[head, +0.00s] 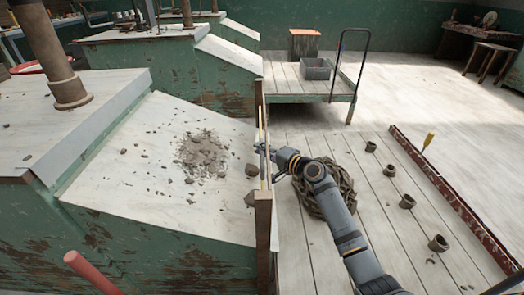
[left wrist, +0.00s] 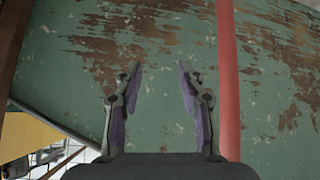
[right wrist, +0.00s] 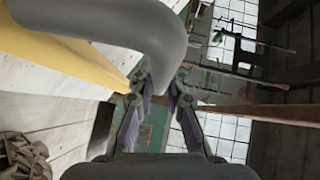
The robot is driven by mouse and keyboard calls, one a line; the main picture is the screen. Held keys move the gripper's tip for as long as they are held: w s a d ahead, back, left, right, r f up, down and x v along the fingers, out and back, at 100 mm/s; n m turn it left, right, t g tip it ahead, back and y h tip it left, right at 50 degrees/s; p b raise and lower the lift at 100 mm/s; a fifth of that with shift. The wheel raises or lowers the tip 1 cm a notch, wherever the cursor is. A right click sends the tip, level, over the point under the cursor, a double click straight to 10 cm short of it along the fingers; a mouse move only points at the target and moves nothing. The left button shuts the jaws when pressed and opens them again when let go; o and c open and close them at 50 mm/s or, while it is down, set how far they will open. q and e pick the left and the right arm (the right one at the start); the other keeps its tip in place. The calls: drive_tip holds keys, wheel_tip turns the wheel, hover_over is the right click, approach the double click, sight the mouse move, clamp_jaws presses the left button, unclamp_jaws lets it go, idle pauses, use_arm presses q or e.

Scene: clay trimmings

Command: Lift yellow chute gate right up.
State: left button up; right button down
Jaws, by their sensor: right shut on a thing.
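The yellow chute gate (head: 262,138) shows nearly edge-on in the head view, between wooden posts (head: 263,225) at the chute's lower end. In the right wrist view its yellow panel (right wrist: 60,55) is at upper left, beside a thick grey curved handle (right wrist: 110,18). My right gripper (head: 272,151) is shut on that handle; its fingertips (right wrist: 160,88) are partly behind it. How high the gate stands is hard to tell. My left gripper (left wrist: 160,75) is open and empty, facing a worn green surface; it is outside the head view.
Clay trimmings (head: 203,153) lie on the pale sloping chute (head: 130,185), with lumps near the gate. A coiled rope (head: 338,200) and several brown cups (head: 438,243) sit on the plank deck. A red bar (left wrist: 228,80) stands close right of my left fingers.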

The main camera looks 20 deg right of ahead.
wheel_tip(320, 180, up, 2)
drive_tip(key=shift+r+p, duration=0.1)
drive_tip(key=shift+p, duration=0.4)
use_arm(q)
drive_tip(key=s+f+g, duration=0.4)
drive_tip(key=s, duration=0.3)
drive_tip(key=shift+s+d, duration=0.15)
drive_tip(key=shift+d, duration=0.05)
use_arm(e)
drive_tip(key=c, duration=1.3)
unclamp_jaws()
drive_tip(key=shift+c, duration=0.2)
drive_tip(key=shift+f, duration=0.2)
